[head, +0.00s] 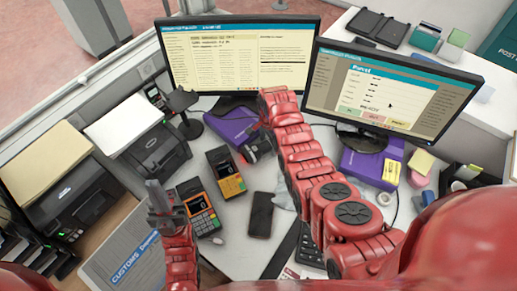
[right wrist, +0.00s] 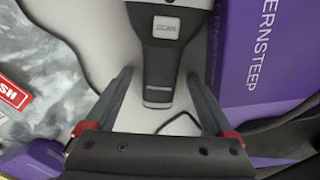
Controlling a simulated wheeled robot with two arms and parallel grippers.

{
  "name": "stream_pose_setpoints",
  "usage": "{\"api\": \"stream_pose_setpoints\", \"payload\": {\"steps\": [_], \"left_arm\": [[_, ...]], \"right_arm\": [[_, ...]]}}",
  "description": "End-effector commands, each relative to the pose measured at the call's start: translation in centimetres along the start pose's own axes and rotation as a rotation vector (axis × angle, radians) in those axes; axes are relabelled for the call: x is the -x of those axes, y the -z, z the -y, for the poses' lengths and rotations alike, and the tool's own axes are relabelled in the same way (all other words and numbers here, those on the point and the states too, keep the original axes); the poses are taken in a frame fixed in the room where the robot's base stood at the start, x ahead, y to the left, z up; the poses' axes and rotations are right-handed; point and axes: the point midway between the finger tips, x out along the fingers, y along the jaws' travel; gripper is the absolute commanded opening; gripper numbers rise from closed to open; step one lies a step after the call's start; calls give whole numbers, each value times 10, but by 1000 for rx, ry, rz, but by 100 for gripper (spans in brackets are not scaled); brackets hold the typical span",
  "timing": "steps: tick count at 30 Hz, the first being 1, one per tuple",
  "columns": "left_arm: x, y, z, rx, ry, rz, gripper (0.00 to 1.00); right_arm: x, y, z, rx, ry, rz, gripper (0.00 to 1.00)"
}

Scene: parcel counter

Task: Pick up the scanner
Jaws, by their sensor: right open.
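The scanner (right wrist: 162,65) is a dark hand-held device with a light SCAN button. In the right wrist view it lies with its handle end toward my right gripper (right wrist: 160,78). The gripper is open, with one finger on each side of the handle and visible gaps, so it is not gripped. In the head view my right gripper (head: 256,147) is low over the counter near the purple box; I cannot make out the scanner there. My left gripper (head: 163,203) is upright at the lower left, near the card terminal; its opening is unclear.
A purple box (right wrist: 270,55) lies close to the right finger in the right wrist view. Two monitors (head: 237,60) (head: 390,88) stand behind. Card terminals (head: 226,172) (head: 198,208), a phone (head: 261,215) and printers (head: 152,152) (head: 72,203) crowd the counter.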

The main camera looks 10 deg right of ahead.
Motion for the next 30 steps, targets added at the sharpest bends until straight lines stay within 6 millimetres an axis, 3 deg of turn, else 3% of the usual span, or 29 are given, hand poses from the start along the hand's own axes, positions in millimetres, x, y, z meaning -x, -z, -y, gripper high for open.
{"api": "stream_pose_setpoints", "payload": {"steps": [5,19,30], "left_arm": [[0,0,0,0,0,0,0],[0,0,0,0,0,0,0],[0,0,0,0,0,0,0]], "right_arm": [[0,0,0,0,0,0,84],[0,0,0,0,-1,0,0],[1,0,0,0,-1,0,0]]}}
